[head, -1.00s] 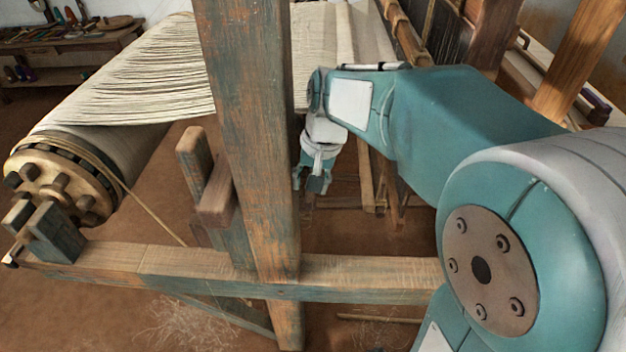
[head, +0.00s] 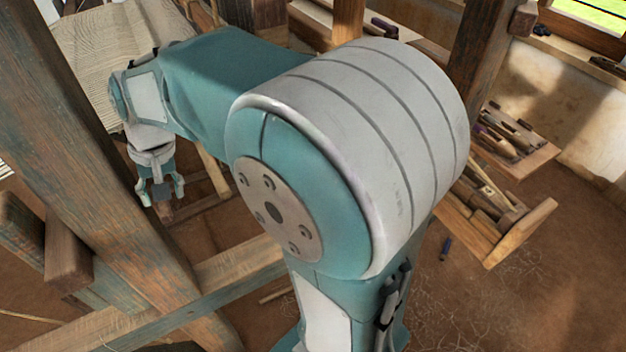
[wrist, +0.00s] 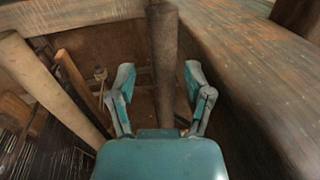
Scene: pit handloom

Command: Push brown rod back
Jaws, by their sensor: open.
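My gripper (head: 162,194) hangs pointing down at the left of the head view, beside the thick worn post. In the wrist view its two fingers (wrist: 158,78) are spread apart. A round brown rod (wrist: 164,55) runs lengthwise through the gap between the fingers in that view. I cannot tell whether either finger touches it. Its near end is hidden behind the gripper body.
A thick worn post (head: 95,170) stands left of my arm. A broad worn beam (wrist: 245,75) fills the right of the wrist view. A paler round rod (wrist: 48,82) slants at its left, above dark threads (wrist: 38,150). Tool trays (head: 500,225) stand at the right.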

